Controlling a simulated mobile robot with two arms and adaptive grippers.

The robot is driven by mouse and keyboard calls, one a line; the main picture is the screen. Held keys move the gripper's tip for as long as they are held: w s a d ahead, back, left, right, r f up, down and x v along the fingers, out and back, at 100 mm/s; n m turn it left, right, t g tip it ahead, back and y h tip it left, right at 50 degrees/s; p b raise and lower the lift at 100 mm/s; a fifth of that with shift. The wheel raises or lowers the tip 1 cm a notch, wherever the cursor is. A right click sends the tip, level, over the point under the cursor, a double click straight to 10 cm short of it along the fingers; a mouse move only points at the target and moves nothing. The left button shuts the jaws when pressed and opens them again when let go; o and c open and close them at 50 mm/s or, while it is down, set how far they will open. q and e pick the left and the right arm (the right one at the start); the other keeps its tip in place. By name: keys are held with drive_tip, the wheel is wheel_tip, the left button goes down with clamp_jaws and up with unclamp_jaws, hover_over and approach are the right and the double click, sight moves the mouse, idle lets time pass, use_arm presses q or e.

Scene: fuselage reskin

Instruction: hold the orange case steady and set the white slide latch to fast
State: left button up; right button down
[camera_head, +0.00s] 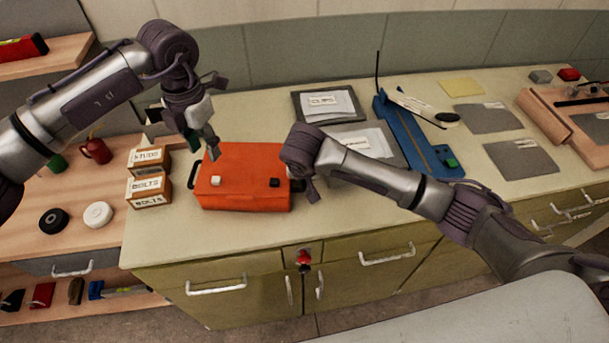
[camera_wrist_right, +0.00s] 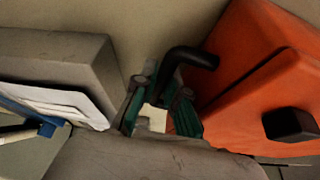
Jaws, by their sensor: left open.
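The orange case (camera_head: 243,198) lies on the bench with a dark handle at each end. The small white slide latch (camera_head: 215,181) sits on its top near the left end. My left gripper (camera_head: 213,152) is open and points down just above and behind the white latch; contact cannot be seen. My right gripper (camera_wrist_right: 160,112) is at the case's right end, with its green fingers beside the black handle (camera_wrist_right: 190,57) in the right wrist view. The handle's lower part passes down between the fingers, but whether they grip it is unclear. My right wrist hides this gripper in the head view.
A black block (camera_head: 274,182) sits on the case's right half. Labelled boxes (camera_head: 149,191) stand close to the left. Trays with white papers (camera_head: 325,102) and a blue tool (camera_head: 415,135) lie behind and right. The bench front left of my right arm is clear.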

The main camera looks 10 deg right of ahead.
use_arm(q)
clamp_jaws()
drive_tip(key=n+h, duration=0.1)
drive_tip(key=n, duration=0.6)
drive_tip(key=d+n+h, duration=0.1)
drive_tip(key=n, duration=0.7)
drive_tip(key=d+n+g+h, duration=0.1)
drive_tip(key=n, duration=0.7)
drive_tip(key=shift+s+d+h, duration=0.2)
drive_tip(key=shift+s+h, duration=0.1)
drive_tip(key=shift+s, duration=0.1)
